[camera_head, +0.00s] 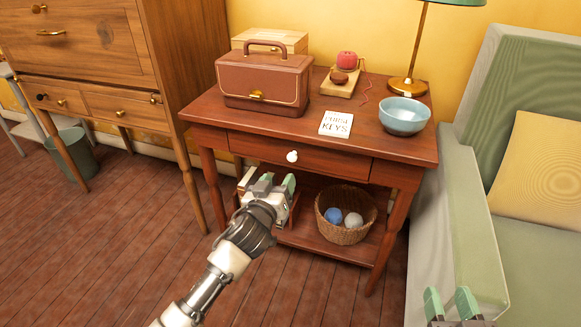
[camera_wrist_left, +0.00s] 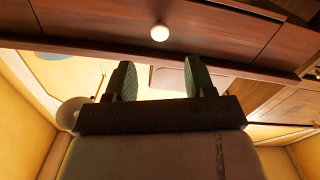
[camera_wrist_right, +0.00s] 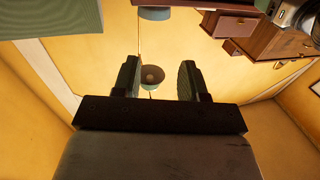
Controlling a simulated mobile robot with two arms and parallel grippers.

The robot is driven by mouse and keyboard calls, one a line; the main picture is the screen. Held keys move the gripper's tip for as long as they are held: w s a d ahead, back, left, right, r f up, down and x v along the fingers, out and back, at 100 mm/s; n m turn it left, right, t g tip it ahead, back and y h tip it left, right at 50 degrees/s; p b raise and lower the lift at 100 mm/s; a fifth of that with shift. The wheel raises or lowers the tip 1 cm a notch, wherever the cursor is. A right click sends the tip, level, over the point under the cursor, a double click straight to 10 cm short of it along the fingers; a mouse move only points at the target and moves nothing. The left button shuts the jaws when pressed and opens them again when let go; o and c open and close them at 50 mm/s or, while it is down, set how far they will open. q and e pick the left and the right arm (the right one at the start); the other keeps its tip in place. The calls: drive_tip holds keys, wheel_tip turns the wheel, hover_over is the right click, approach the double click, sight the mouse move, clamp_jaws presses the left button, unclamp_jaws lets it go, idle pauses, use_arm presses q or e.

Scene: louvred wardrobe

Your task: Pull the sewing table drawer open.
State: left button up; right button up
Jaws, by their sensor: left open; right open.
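The sewing table (camera_head: 200,107) is reddish-brown wood with one drawer (camera_head: 335,164) under its top. The drawer front looks flush with the frame, so it appears shut. It has a round white knob (camera_head: 292,156), which also shows in the left wrist view (camera_wrist_left: 160,32). My left gripper (camera_head: 269,181) is open and empty in front of the table, a little below and left of the knob, not touching it. In the left wrist view the knob lies beyond the fingertips (camera_wrist_left: 160,80), roughly centred between them. My right gripper (camera_head: 453,299) is open and empty, low by the armchair.
On the table stand a brown sewing case (camera_head: 262,83), a card (camera_head: 336,124), a blue bowl (camera_head: 404,115) and a lamp (camera_head: 408,84). A wicker basket (camera_head: 345,232) with yarn balls sits on the lower shelf. A green armchair (camera_head: 440,200) is close on the right, a wooden cabinet (camera_head: 170,60) left.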

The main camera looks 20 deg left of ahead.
sight(292, 159)
use_arm(q)
drive_tip(key=w+b, duration=0.2)
drive_tip(key=w, duration=0.6)
drive_tip(key=shift+w+d+f, duration=0.1)
drive_tip(key=shift+w+d, duration=0.05)
drive_tip(key=shift+w, duration=0.65)
use_arm(e)
wheel_tip(292, 159, up, 7)
drive_tip(key=s+t+y, duration=0.1)
drive_tip(key=t+y, duration=0.1)
drive_tip(key=t, duration=0.4)
drive_tip(key=shift+s+a, duration=0.35)
drive_tip(key=shift+s, duration=0.05)
drive_tip(key=shift+f, duration=0.1)
use_arm(q)
clamp_jaws()
